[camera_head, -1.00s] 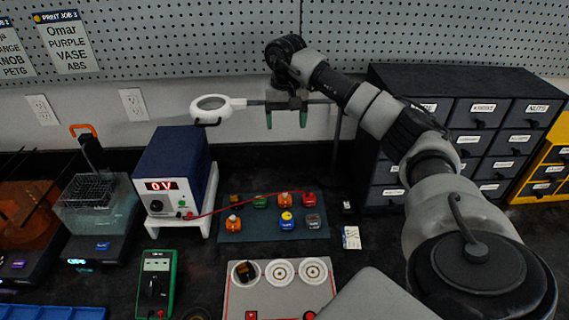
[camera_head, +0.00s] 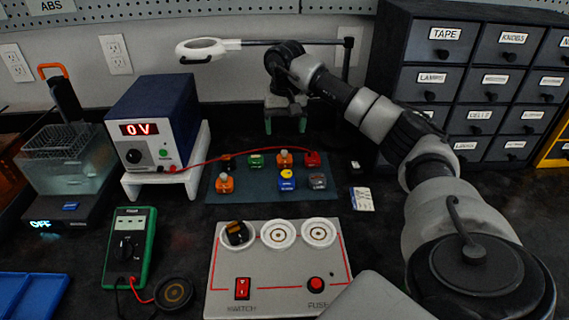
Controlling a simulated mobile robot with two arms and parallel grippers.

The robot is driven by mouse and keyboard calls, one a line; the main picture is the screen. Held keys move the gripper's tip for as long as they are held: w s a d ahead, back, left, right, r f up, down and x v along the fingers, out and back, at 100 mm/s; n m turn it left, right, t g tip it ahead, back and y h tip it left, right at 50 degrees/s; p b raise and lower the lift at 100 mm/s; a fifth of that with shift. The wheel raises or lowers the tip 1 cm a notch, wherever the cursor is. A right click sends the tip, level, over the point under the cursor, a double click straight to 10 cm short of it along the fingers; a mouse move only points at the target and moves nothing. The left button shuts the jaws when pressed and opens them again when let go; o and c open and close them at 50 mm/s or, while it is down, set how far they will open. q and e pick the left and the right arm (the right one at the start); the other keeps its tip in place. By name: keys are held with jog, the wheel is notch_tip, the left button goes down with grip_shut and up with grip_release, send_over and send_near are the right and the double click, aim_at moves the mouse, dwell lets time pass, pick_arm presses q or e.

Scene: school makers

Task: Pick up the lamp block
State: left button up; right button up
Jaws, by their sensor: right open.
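Several small coloured blocks stand on a dark blue-grey mat (camera_head: 256,190) in the head view. A blue block with a round yellow top (camera_head: 287,181), in the front row, looks most like the lamp block; its label is too small to read. Two orange blocks with round tops stand at front left (camera_head: 224,184) and in the back row (camera_head: 284,159). My right gripper (camera_head: 286,126) is open and empty, with green-tipped fingers pointing down. It appears above and behind the mat's back edge, apart from the blocks. My left gripper is not in view.
A power supply (camera_head: 152,117) on a white stand is left of the mat, its red wire crossing the mat. A magnifier (camera_head: 203,47) reaches over behind. A switch board (camera_head: 229,284) lies in front, a multimeter (camera_head: 130,247) at left, drawers (camera_head: 431,74) at right.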

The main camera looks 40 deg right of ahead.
aim_at(284, 151)
notch_tip(284, 151, down, 5)
jog(key=shift+r, duration=0.2)
notch_tip(284, 151, down, 5)
jog(key=shift+w+f, duration=0.1)
jog(key=shift+f, duration=0.05)
jog(key=c, duration=1)
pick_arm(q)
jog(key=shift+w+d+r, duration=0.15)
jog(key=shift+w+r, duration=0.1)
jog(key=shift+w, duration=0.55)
